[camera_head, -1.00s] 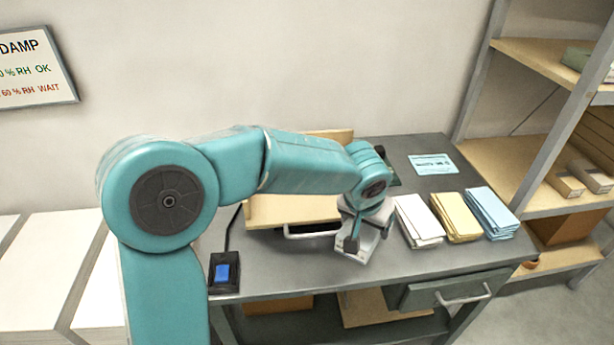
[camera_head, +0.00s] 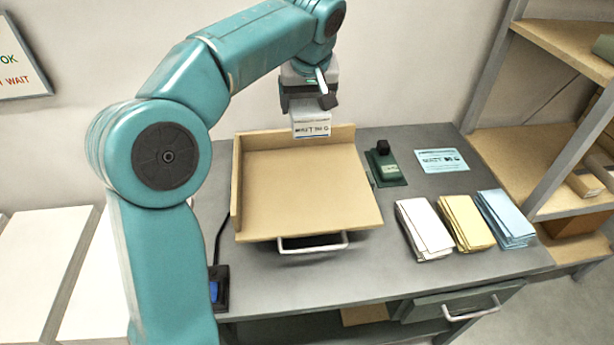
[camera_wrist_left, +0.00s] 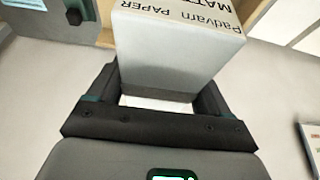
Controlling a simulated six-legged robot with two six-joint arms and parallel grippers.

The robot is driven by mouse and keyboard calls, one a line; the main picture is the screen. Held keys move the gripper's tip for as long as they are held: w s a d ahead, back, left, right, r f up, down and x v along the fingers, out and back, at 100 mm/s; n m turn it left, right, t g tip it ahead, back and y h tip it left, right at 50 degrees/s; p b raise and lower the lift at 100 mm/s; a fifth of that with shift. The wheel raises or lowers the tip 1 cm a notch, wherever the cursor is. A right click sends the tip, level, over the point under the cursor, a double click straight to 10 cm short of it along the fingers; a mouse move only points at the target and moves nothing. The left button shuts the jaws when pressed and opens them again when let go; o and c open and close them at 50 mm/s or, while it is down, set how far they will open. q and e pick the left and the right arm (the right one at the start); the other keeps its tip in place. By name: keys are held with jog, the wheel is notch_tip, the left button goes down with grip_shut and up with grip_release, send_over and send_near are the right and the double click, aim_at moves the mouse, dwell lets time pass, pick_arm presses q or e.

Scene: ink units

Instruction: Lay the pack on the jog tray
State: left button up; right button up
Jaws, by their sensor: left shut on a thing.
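My left gripper (camera_head: 308,97) is shut on a white pack (camera_head: 311,124) and holds it up over the back of the jog tray. The pack hangs below the jaws with a printed label. In the left wrist view the pack (camera_wrist_left: 178,55) sits between the two dark fingers and reads "Padvarn MATT PAPER". The jog tray (camera_head: 300,190) is a pale wooden tray with raised back and left walls and a metal handle at the front. Its floor is bare. The pack appears apart from the tray. My right gripper is out of view.
White (camera_head: 424,228), yellow (camera_head: 466,222) and blue (camera_head: 506,217) paper stacks lie right of the tray. A dark green device (camera_head: 385,165) and a blue card (camera_head: 441,160) lie behind them. A blue switch (camera_head: 216,290) is at the front left. Shelves (camera_head: 560,45) stand at right.

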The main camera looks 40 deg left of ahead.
pick_arm(q)
jog(key=b, duration=0.2)
send_over(305, 180)
jog(key=s+d, duration=0.1)
notch_tip(305, 180, down, 15)
jog(key=shift+f, duration=0.1)
jog(key=shift+w+f+b, duration=0.15)
jog(key=shift+f+b, duration=0.15)
jog(key=shift+f, duration=2.05)
jog(key=shift+d+r, duration=0.1)
jog(key=shift+f, duration=0.2)
jog(key=o, duration=1.3)
jog(key=shift+r, duration=0.1)
